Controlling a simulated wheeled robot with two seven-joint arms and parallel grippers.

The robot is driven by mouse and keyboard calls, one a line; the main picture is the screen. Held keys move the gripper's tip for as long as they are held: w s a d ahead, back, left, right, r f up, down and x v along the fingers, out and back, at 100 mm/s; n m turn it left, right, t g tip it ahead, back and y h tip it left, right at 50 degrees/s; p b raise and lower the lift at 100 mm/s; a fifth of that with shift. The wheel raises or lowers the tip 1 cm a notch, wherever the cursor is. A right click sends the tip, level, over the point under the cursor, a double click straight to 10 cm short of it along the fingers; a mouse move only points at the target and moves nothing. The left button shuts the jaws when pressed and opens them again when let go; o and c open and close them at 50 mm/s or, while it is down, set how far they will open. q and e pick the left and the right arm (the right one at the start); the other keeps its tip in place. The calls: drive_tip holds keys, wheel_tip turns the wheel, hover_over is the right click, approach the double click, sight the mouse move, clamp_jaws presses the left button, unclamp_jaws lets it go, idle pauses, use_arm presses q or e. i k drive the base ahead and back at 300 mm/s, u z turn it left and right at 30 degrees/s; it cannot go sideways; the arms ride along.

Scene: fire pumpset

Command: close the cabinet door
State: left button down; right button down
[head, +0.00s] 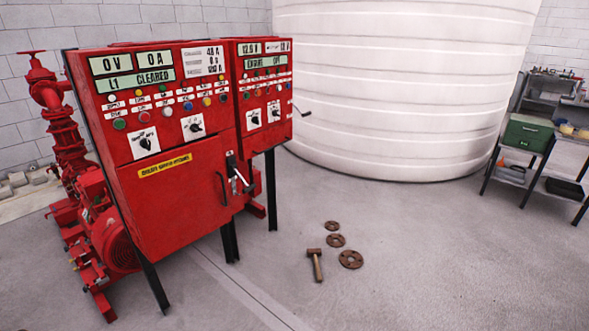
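The red left control cabinet (99,97) stands on dark legs at the left of the head view. Its lower front carries a red door (172,213) with a yellow label (165,165) and a dark handle (221,188) near its right edge. The door looks nearly in line with the cabinet front; I cannot tell whether it is flush or slightly ajar. A lever switch with a light grip (240,181) sits at the door's right. A smaller red right cabinet (262,92) adjoins it. Neither of my grippers shows in the head view.
A hammer (315,264) and brown discs (350,259) lie on the floor at front centre. Red pump pipework (68,140) stands left of the cabinets. A large white tank (400,85) is behind, and a shelf with a green box (527,132) at right. Floor in front is mostly clear.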

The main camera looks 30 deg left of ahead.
sight(175, 197)
drive_tip(key=z, duration=0.5)
drive_tip(key=i, duration=1.7)
drive_tip(key=u, duration=0.35)
drive_tip(key=i, duration=0.95)
drive_tip(key=u, duration=1.5)
drive_tip(key=i, duration=0.65)
drive_tip(key=u, duration=0.55)
